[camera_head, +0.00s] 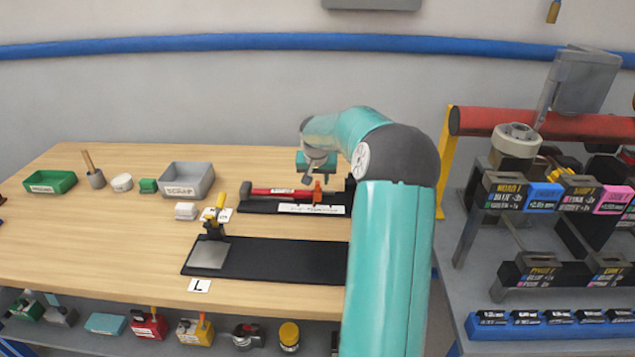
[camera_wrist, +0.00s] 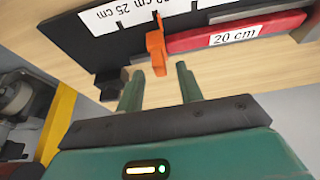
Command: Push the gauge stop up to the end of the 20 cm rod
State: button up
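The red rod (camera_head: 280,192), labelled 20 cm, lies on a black gauge board (camera_head: 258,208). In the wrist view the rod (camera_wrist: 275,27) runs right from the orange gauge stop (camera_wrist: 156,50). The stop (camera_head: 317,192) stands at the rod's end nearest my arm. Stop and rod end look very close; I cannot tell whether they touch. My gripper (camera_wrist: 159,70) is open, with its two teal fingers apart and nothing held. The stop's lower end shows between the fingertips in the wrist view. In the head view my gripper (camera_head: 309,179) is above the board near the stop.
A white scale strip (camera_head: 312,209) lies along the board. A dark clamp block with a yellow handle (camera_head: 219,212) stands on a longer black board (camera_head: 280,260) in front. A grey scrap bin (camera_head: 189,178) is to the left. A metal rack (camera_head: 560,230) stands right of the bench.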

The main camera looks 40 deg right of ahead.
jog(key=v, duration=1.1)
jog(key=shift+r, duration=0.2)
jog(key=shift+s+a, duration=0.15)
jog(key=shift+a, duration=0.05)
jog(key=s+a+r+n+t, duration=0.1)
jog(key=s+a+r+n, duration=0.15)
jog(key=a, duration=0.85)
jog(key=s+a+r+n, duration=0.2)
jog(key=a+r, duration=0.1)
jog(key=a, duration=0.9)
jog(key=s+a+f+n+t+y, duration=0.1)
jog(key=s+a+f+n, duration=0.1)
jog(key=s+a, duration=0.7)
jog(key=s+a+f+n+y, duration=0.1)
jog(key=s+a+n+y, duration=0.1)
jog(key=s+a, duration=0.7)
jog(key=shift+f+n+t, duration=0.4)
jog(key=shift+n, duration=0.25)
